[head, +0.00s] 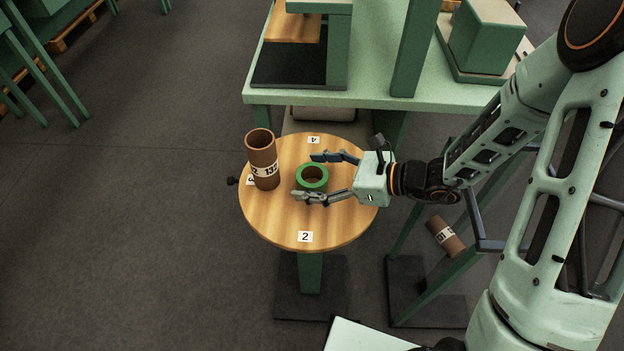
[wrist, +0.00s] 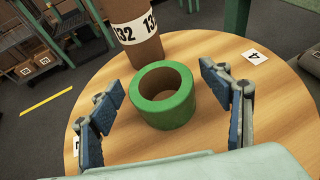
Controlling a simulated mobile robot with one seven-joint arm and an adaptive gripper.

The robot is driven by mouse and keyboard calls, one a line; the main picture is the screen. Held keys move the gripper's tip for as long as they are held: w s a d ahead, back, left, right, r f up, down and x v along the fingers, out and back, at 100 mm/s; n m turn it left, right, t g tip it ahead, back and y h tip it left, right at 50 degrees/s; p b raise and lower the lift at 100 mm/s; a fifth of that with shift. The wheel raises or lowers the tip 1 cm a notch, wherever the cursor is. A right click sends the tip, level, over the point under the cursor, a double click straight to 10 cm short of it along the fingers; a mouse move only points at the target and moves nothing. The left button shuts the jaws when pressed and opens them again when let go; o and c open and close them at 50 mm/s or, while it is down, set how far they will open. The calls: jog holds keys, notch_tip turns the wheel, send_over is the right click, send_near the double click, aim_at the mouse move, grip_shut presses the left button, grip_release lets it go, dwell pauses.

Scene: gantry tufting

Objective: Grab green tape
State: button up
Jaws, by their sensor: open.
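The green tape (head: 312,177) is a roll with a brown inner core, standing flat on the round wooden table (head: 330,226). My gripper (head: 311,177) is open, with one finger on either side of the roll in the head view. In the wrist view the green tape (wrist: 163,95) sits between the two blue-padded fingers of my gripper (wrist: 165,110). A gap shows between each pad and the roll, so the fingers do not appear to touch it.
A brown cardboard tube (head: 262,160) with a "132" label stands upright left of the tape, close behind it in the wrist view (wrist: 137,45). A green workbench (head: 340,97) stands behind the table. Another tube (head: 446,236) is low at the right. The table's front is clear.

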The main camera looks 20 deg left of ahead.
jog(key=shift+a, duration=0.15)
jog(key=c, duration=1.3)
jog(key=shift+r, duration=0.1)
